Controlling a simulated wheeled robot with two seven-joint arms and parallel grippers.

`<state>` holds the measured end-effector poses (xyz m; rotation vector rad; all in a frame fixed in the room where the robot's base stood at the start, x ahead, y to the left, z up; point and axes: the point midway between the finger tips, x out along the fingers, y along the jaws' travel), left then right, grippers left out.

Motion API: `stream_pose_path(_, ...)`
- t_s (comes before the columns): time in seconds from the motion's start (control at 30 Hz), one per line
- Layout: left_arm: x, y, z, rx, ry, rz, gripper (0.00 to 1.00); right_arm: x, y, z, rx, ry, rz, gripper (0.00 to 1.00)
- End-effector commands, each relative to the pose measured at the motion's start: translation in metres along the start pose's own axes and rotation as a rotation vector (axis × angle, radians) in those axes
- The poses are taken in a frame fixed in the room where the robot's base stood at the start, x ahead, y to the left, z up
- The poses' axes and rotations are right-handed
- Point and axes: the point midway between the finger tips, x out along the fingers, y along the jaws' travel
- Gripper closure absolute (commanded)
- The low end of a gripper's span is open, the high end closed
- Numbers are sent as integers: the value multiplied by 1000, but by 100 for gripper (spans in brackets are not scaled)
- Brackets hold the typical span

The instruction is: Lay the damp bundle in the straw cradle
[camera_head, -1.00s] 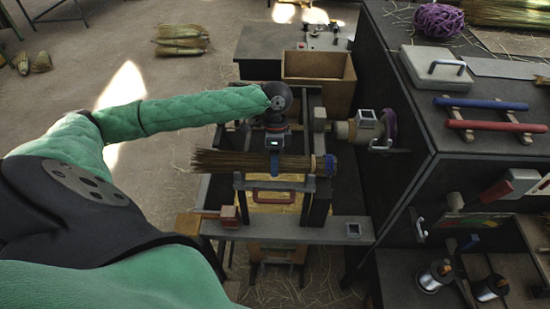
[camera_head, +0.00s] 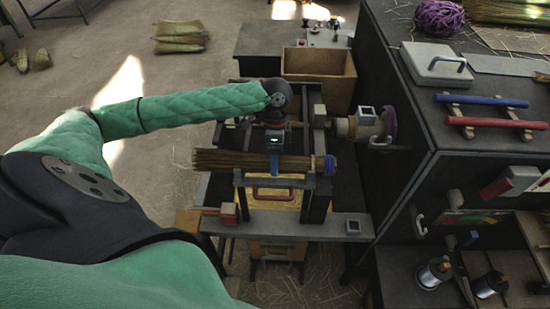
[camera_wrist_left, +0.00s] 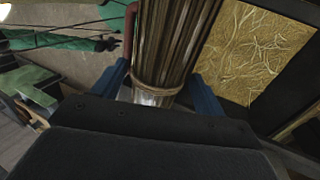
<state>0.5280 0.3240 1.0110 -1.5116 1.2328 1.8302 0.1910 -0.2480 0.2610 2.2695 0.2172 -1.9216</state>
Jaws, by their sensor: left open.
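The brown straw bundle (camera_head: 228,161) lies level across the dark frame, with a blue band at its right end. My left gripper (camera_head: 275,168) is over the bundle from above. In the left wrist view the bundle (camera_wrist_left: 175,45) runs between the two blue fingers of the open left gripper (camera_wrist_left: 162,90). A cord is tied around the bundle near the palm. A yellow straw-covered panel (camera_head: 268,202) lies below the bundle; it also shows in the left wrist view (camera_wrist_left: 255,50). I cannot tell whether the bundle touches the frame beneath. My right gripper is not seen.
A grey crossbar (camera_head: 290,227) runs in front of the frame. An open brown box (camera_head: 318,80) stands behind. A dark cabinet (camera_head: 398,150) closes off the right, with a round-ended fitting (camera_head: 364,125) beside the frame.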

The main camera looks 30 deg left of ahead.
Motion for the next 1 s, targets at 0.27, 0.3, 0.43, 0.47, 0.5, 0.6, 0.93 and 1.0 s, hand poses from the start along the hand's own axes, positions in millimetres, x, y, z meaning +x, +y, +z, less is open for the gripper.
stream_pose_path(0.27, -29, -2, -1, 0, 2, -4, 28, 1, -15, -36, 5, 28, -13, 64)
stream_pose_path(0.3, -35, -2, -1, 0, 3, -4, 28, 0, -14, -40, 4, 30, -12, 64)
stream_pose_path(0.43, -55, -2, -1, 1, 2, -3, 28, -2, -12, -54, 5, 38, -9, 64)
stream_pose_path(0.47, -58, -2, -1, 0, 2, -3, 28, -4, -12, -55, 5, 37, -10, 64)
stream_pose_path(0.5, -63, -2, -1, 0, 1, -2, 28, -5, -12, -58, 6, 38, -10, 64)
stream_pose_path(0.6, -71, -1, 0, 0, 1, -2, 28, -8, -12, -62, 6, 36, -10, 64)
stream_pose_path(0.93, -78, 0, 0, 0, 0, 0, 28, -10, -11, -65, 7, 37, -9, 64)
stream_pose_path(1.0, -78, 0, 0, 0, 0, 0, 28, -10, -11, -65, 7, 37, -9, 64)
